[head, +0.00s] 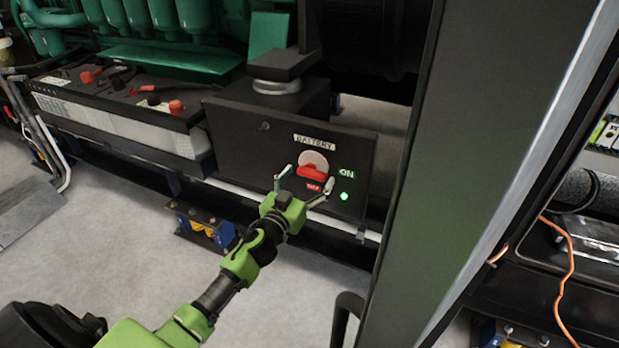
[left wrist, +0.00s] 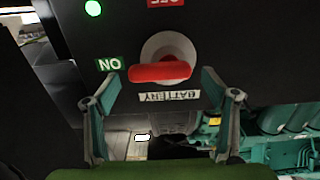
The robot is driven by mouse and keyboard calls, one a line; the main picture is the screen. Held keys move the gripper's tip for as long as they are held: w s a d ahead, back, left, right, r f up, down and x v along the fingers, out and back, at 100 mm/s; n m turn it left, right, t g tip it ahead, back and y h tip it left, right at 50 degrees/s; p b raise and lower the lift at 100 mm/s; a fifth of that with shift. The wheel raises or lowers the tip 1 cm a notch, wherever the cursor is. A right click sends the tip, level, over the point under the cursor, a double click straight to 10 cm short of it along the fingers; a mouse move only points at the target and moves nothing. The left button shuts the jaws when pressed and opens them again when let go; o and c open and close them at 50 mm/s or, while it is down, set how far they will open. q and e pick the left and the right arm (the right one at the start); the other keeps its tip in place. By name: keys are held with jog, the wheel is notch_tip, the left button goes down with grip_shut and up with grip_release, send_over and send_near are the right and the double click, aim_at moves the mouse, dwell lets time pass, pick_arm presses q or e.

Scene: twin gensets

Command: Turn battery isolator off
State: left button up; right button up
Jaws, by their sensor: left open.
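The battery isolator is a red handle (head: 311,173) on a pale round disc, set in a black panel (head: 230,125) under a BATTERY label. A green ON label with a lit green lamp (head: 344,196) is to its right, and a red OFF label (head: 313,186) is just below the handle. My left gripper (head: 304,188) is open in front of the panel, its fingers spread to either side of the handle. In the left wrist view the picture is upside down; the red handle (left wrist: 160,72) lies crosswise between and beyond the open fingertips (left wrist: 160,85), apart from them. My right gripper is not in view.
Batteries (head: 120,90) with red and black terminals stand left of the panel. A dark upright post (head: 470,150) stands close on the right. A blue and yellow item (head: 205,230) lies low under the frame. The pale floor (head: 110,240) is clear.

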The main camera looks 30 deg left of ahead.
pick_arm(q)
jog(key=shift+w, duration=0.5)
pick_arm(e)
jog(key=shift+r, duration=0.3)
pick_arm(q)
jog(key=c, duration=1.1)
